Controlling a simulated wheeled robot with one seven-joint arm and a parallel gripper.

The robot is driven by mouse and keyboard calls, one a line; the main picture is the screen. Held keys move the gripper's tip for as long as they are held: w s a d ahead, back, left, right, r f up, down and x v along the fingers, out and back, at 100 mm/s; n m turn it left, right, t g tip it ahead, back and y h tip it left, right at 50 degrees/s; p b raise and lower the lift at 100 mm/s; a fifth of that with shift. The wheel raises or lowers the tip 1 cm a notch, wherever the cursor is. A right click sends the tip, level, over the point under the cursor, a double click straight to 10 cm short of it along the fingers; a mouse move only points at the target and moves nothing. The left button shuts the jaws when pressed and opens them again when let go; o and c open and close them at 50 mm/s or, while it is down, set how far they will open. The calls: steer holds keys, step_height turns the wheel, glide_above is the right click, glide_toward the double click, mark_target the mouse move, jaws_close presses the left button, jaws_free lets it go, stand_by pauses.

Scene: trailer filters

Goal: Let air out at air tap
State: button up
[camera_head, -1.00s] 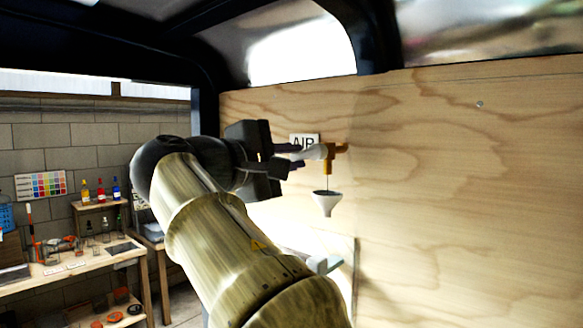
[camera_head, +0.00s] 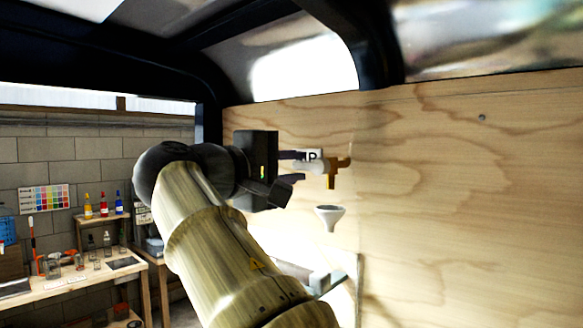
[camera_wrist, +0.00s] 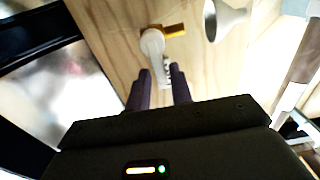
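The air tap (camera_head: 334,172) is a brass fitting on the plywood wall, with a pale lever (camera_head: 309,166) reaching left from it. In the wrist view the pale lever (camera_wrist: 153,44) points toward my gripper (camera_wrist: 160,80). My gripper (camera_head: 298,167) is open, its two dark fingers apart, one above and one below the lever's free end. Whether either finger touches the lever is not clear.
The plywood wall (camera_head: 450,200) fills the right side and is mostly bare. A dark frame edge (camera_head: 375,45) runs above it. At the left, a workbench (camera_head: 80,280) holds several small items, with coloured bottles (camera_head: 103,205) on a small shelf, away from my arm.

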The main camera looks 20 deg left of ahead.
steer(key=shift+o, duration=1.1)
steer(key=shift+s, duration=0.1)
steer(key=v, duration=1.7)
steer(key=shift+b, duration=0.4)
